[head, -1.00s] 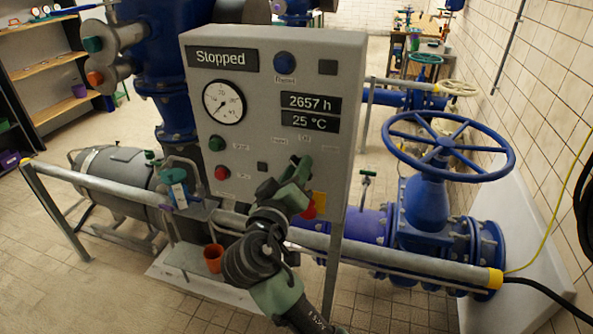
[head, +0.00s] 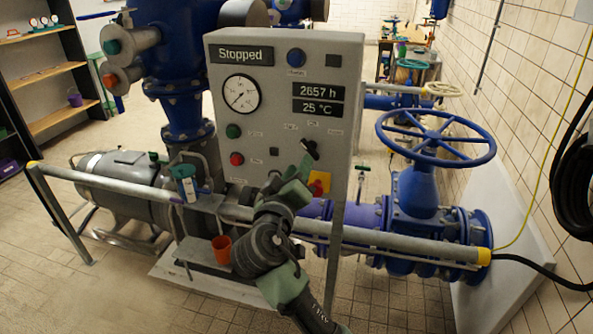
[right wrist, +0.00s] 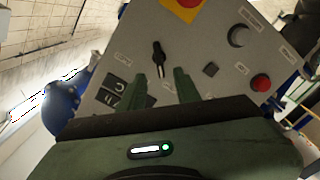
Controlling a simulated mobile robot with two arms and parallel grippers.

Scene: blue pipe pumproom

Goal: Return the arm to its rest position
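My right arm (head: 268,245) reaches up in front of the grey control panel (head: 222,165). My right gripper (head: 296,176) is green, open and empty, left of and below the black rotary switch (head: 309,148) in the picture. In the right wrist view its two fingers (right wrist: 161,88) stand apart with only the panel face between and beyond them. The black switch also shows there (right wrist: 159,58), just past the fingertips and apart from them. My left gripper is not in view.
A grey rail (head: 395,240) runs across the front of the panel. An orange cup (head: 221,250) stands on a low ledge, close to my right forearm. A blue handwheel (head: 436,138) and pipework stand at the right. Tiled floor is free at the front left.

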